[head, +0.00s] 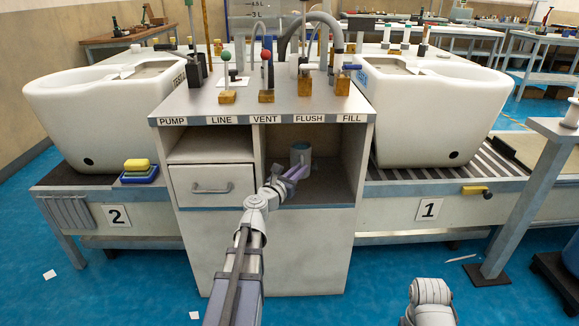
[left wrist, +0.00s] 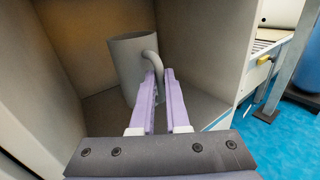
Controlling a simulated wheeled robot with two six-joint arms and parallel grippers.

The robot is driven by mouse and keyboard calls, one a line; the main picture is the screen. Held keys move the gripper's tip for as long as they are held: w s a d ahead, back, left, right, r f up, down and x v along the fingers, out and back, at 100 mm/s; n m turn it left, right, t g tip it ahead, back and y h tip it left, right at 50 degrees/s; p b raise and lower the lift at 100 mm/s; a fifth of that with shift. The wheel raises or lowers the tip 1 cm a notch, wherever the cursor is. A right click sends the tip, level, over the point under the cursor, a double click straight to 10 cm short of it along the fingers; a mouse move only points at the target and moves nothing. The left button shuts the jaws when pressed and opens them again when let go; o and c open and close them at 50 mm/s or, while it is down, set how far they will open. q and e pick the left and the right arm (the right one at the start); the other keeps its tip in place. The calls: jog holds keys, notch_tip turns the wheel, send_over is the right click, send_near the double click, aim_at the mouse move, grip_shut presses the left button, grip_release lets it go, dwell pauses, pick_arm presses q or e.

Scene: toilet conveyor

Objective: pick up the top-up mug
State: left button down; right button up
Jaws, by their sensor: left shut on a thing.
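The top-up mug (head: 300,152) is a grey cylinder with a curved handle. It stands upright in the open right-hand compartment of the white cabinet, and shows from nearer in the left wrist view (left wrist: 127,70). My left gripper (head: 297,172) reaches into this compartment from the front. Its two purple fingers (left wrist: 160,77) are shut on the mug's handle, on the right side of the mug in the left wrist view. The fingers hide the lower part of the handle. My right gripper is not in view.
The compartment's side walls stand close around the mug. A drawer (head: 212,187) is to its left. The cabinet top (head: 200,105) carries levers and a labelled front edge. White basins (head: 95,110) (head: 430,115) stand on conveyors either side.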

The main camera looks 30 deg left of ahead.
pick_arm(q)
jog(key=s+d, duration=0.2)
jog(key=d, duration=1.3)
jog(key=shift+s+d, duration=0.1)
